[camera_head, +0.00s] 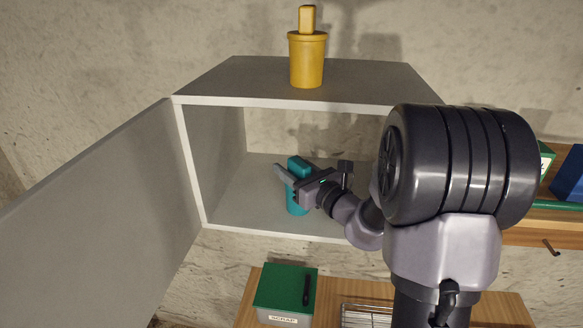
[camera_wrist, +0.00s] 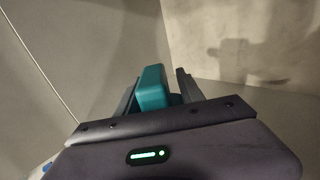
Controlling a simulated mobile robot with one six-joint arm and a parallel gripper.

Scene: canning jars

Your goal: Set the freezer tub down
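A teal tub (camera_head: 296,203) with a block-like handle on top is inside the open grey cabinet, low over its floor. I take it for the freezer tub. My gripper (camera_head: 298,174) is at its handle, one finger on each side. In the wrist view, the teal handle (camera_wrist: 152,88) sits between the fingers, close against the left one. A narrow gap shows beside the right finger's tip, and contact lower down is unclear. The tub looks upright. My gripper hides part of it, and I cannot tell whether its base touches the cabinet floor.
The cabinet door (camera_head: 100,215) stands open at the left. A yellow tub (camera_head: 307,62) stands on the cabinet top. Below are a green-lidded scrap box (camera_head: 284,290) and a wire rack (camera_head: 366,316). Cabinet floor is free left of the teal tub.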

